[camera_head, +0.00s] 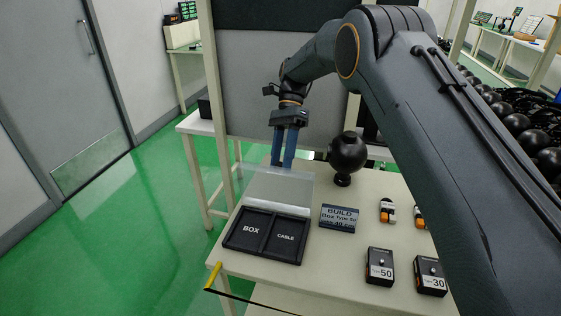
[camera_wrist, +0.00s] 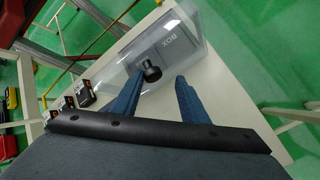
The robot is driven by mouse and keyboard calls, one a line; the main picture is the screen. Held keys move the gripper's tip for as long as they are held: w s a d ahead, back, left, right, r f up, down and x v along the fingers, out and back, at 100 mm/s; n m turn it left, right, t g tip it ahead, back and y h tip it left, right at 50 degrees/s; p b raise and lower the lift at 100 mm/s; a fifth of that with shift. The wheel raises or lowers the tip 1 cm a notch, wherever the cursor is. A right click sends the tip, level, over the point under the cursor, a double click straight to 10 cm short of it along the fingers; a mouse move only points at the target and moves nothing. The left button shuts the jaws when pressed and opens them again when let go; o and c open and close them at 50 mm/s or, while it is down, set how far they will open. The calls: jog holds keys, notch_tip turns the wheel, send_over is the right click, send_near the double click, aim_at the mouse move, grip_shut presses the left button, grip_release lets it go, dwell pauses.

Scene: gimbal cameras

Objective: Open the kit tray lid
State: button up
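The kit tray (camera_head: 262,236) is black, with compartments marked BOX and CABLE, and sits at the table's near left corner. Its clear lid (camera_head: 280,188) rises from the tray's back edge in the head view, tilted up. In the wrist view the lid (camera_wrist: 190,42) lies between the camera and the BOX part of the tray. A black knob (camera_wrist: 151,71) shows there just past my fingertips. My gripper (camera_head: 283,164) points down behind the lid. Its blue fingers are apart with nothing between them. I cannot tell whether they touch the lid.
A black ball on a stand (camera_head: 347,154) is close to the right of my gripper. A grey panel stands behind.

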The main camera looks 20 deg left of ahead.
jog(key=b+v, duration=0.2)
jog(key=v, duration=0.5)
jog(key=shift+w+r+b, duration=0.2)
jog(key=shift+r+b, duration=0.1)
jog(key=shift+b, duration=0.05)
